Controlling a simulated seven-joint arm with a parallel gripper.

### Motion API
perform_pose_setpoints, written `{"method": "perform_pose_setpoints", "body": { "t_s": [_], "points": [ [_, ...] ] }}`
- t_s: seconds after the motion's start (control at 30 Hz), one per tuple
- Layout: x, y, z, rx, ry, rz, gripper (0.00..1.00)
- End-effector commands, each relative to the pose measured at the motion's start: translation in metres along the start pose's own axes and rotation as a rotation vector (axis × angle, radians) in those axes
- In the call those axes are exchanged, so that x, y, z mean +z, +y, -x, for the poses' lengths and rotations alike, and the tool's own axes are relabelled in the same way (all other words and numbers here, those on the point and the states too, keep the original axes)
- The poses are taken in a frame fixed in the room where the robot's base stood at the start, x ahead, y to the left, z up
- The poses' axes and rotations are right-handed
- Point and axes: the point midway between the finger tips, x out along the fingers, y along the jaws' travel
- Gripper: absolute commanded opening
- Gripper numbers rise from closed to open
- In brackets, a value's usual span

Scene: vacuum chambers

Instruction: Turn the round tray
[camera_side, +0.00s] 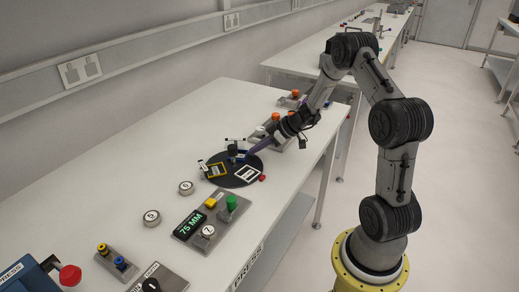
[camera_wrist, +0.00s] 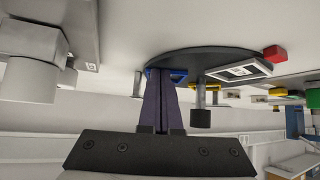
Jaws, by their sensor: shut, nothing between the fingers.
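The round tray (camera_side: 228,183) is a dark disc lying flat on the white table. It also shows in the wrist view (camera_wrist: 205,58), which looks upside down. On it are a yellow-framed piece (camera_side: 216,170), a white-framed piece (camera_side: 249,173) and a blue piece (camera_side: 238,155) that is partly hidden. A dark upright post (camera_wrist: 200,114) stands near the tray's middle. A small red block (camera_side: 262,178) is at the rim. My gripper (camera_side: 247,156), with purple fingers (camera_wrist: 165,72), is shut and empty. Its tips are at the tray beside the blue piece; I cannot tell whether they touch.
A grey panel with a "75 MM" display (camera_side: 188,225), a yellow button and a green knob (camera_side: 231,202) stands in front of the tray. Round discs (camera_side: 186,187) lie to the left. Grey fixtures with orange knobs (camera_side: 294,93) stand behind my gripper.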

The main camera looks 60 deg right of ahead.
Motion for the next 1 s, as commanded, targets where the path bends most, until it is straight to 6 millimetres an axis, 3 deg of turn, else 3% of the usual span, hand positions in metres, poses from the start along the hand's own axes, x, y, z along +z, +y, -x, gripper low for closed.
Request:
{"method": "perform_pose_setpoints", "body": {
  "t_s": [0.53,0.83,1.0],
  "points": [
    [-0.012,0.007,-0.013,-0.001,0.000,0.000,0.00],
    [-0.011,0.007,-0.011,0.000,0.000,-0.001,0.00],
    [0.001,0.010,0.002,0.002,0.000,-0.002,0.00]
  ]
}}
